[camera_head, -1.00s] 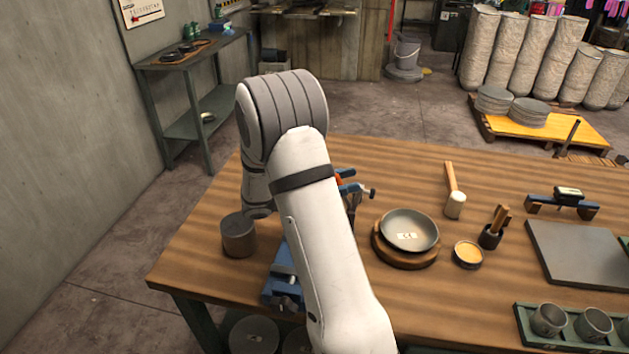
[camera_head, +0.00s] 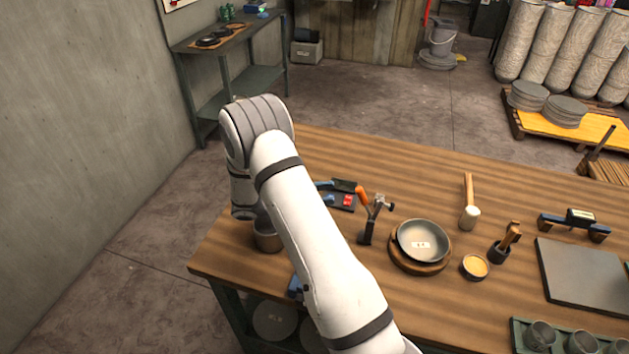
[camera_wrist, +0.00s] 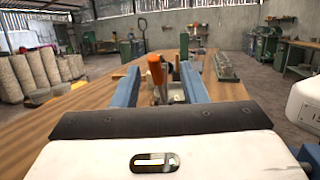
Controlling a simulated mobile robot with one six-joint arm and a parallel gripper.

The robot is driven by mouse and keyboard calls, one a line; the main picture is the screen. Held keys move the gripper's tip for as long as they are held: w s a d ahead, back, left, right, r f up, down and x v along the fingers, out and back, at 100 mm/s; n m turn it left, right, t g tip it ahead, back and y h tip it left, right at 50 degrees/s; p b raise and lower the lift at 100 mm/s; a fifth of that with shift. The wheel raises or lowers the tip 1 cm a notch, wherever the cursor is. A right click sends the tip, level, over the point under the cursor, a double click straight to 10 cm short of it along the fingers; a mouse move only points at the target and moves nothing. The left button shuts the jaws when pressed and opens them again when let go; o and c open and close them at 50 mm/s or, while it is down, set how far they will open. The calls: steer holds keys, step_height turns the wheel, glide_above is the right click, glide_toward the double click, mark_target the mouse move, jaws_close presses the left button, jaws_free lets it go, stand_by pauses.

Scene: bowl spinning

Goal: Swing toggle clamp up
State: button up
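The toggle clamp (camera_head: 368,225) stands on the wooden table just right of my arm, left of the bowl. Its orange handle (camera_head: 362,195) leans up and to the left. In the wrist view the orange handle (camera_wrist: 156,70) stands ahead, in line with the gap between my two blue fingers. My gripper (camera_wrist: 160,72) is open, with a clear gap between the fingers. I see no finger pressed on the handle; how far it lies between them is hard to tell. In the head view my gripper (camera_head: 326,191) shows only partly, left of the handle.
A grey bowl (camera_head: 423,241) sits on a round wooden board right of the clamp. A mallet (camera_head: 469,205), a small yellow-filled dish (camera_head: 475,267) and a tool cup (camera_head: 500,252) stand farther right. A grey cylinder (camera_head: 267,238) is at the left, partly behind my arm.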

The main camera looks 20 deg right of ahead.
steer(key=a+p, duration=0.1)
steer(key=p, duration=0.1)
steer(key=shift+w+a+p, duration=0.3)
steer(key=shift+a, duration=0.1)
stand_by(0.4)
steer(key=s+a+r+m+t+y+b, duration=0.3)
steer(key=s+r+m+t+y, duration=0.2)
steer(key=s+m+y, duration=0.2)
steer(key=s+a+r+m+t+y+b, duration=0.3)
steer(key=s+r+m+t+y, duration=0.3)
steer(key=s+y, duration=0.6)
steer(key=shift+s+m+b, duration=0.4)
steer(key=shift+s+b, duration=0.15)
steer(key=shift+s, duration=0.2)
steer(key=shift+a, duration=0.1)
